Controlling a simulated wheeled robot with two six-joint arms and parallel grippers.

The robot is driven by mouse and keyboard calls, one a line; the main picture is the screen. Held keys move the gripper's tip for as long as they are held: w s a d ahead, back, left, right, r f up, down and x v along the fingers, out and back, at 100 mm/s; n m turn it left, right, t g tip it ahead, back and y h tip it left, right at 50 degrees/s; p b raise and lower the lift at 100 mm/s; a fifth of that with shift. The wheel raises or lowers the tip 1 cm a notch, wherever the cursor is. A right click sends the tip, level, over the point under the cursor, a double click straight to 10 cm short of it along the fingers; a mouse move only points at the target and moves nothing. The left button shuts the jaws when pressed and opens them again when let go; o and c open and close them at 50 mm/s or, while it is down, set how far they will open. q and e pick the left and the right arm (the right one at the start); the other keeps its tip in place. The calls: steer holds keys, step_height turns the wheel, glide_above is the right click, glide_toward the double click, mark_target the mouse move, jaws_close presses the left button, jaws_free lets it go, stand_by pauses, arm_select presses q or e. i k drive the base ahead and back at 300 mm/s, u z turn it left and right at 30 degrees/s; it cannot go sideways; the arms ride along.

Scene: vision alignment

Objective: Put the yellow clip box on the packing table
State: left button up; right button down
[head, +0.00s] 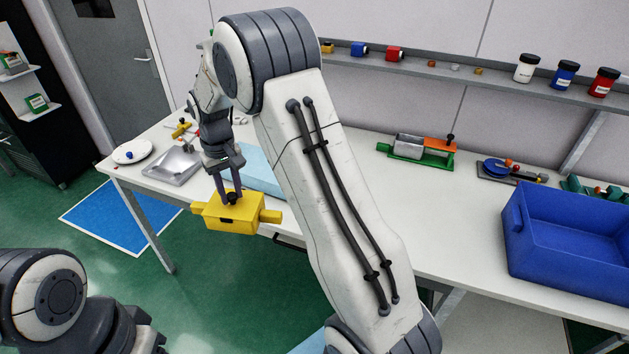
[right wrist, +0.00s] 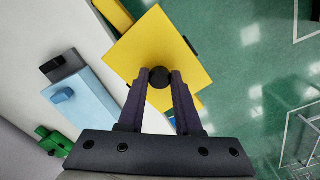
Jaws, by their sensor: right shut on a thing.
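The yellow clip box (head: 240,216) has a tab at each side and a dark knob on top. My right gripper (head: 229,198) is shut on that knob and holds the box in the air. In the head view the box overlaps the front edge of the long white table (head: 470,240), with green floor below it. In the right wrist view the fingers (right wrist: 160,78) close around the round black knob, and the yellow box (right wrist: 165,40) lies partly over the floor and partly over the table edge. Only part of my left arm shows at lower left; its gripper is out of view.
On the table are a white plate (head: 132,152), a grey metal tray (head: 173,166), a light blue block (head: 262,172), a green fixture (head: 425,158) and a blue crate (head: 565,245). A shelf (head: 490,88) with jars runs along the wall. A blue mat (head: 105,215) lies on the floor.

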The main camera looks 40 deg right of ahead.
mark_target(384, 210)
steer(key=z, duration=0.45)
steer(key=i, duration=0.8)
steer(key=z, duration=0.7)
